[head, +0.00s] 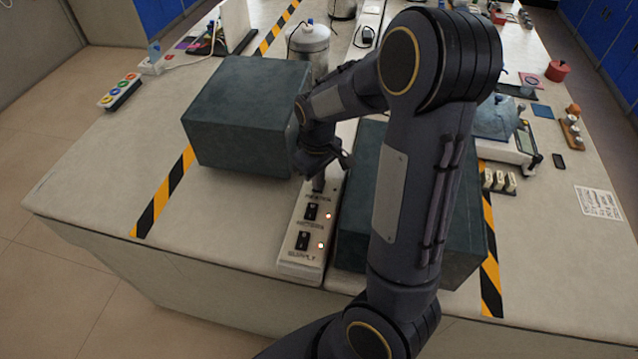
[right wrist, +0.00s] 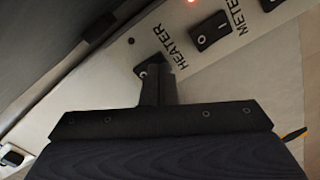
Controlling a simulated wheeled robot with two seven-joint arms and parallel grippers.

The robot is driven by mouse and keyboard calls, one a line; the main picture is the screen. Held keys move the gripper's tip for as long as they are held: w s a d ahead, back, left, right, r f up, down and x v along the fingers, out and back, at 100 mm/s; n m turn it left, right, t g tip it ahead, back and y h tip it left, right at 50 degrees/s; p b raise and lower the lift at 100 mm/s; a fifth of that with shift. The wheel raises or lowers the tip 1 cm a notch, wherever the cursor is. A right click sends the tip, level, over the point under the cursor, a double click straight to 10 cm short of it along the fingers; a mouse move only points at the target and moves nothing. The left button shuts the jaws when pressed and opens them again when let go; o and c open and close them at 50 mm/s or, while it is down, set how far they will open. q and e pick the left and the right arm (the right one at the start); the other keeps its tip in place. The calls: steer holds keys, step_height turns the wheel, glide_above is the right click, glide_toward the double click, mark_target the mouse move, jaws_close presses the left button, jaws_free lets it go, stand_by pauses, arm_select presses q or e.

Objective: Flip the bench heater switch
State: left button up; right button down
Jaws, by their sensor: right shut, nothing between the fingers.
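A long pale switch panel (head: 290,262) lies on the bench between two dark boxes. Its heater switch (right wrist: 143,70), next to the HEATER label (right wrist: 174,47), is mostly covered by my right fingertips, so its position cannot be read. The small round lamp (right wrist: 131,41) beside it looks dark. My right gripper (head: 319,184) points down at the panel's far part. In the right wrist view its shut, empty fingers (right wrist: 157,82) are at the switch; I cannot tell whether they press on it. My left gripper is not in view.
The meter switch (head: 311,211) and supply switch (head: 303,240) sit nearer me, each beside a lit red lamp. A dark box (head: 240,120) stands left of the panel and another (head: 352,225) right, leaving a narrow channel. A metal vessel (head: 309,48) stands behind.

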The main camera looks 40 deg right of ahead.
steer(key=shift+f+b, duration=0.35)
steer(key=shift+f, duration=0.2)
steer(key=shift+r, duration=0.15)
step_height(320, 180, up, 7)
steer(key=p, duration=0.6)
stand_by(0.6)
steer(key=s+a+r+m+t+y, duration=0.1)
steer(key=s+a+r+t+y, duration=0.1)
steer(key=s+a+r, duration=0.3)
steer(key=s+a+r+m+t+y, duration=0.1)
steer(key=s+a+r+m+t, duration=0.1)
steer(key=s+a+r, duration=0.4)
steer(key=s+a+t, duration=0.1)
steer(key=s+a, duration=0.1)
steer(key=s, duration=0.3)
steer(key=shift+s+m+t+y, duration=0.2)
steer(key=shift+m+t+y, duration=0.1)
steer(key=shift+y, duration=0.1)
steer(key=shift+d, duration=0.1)
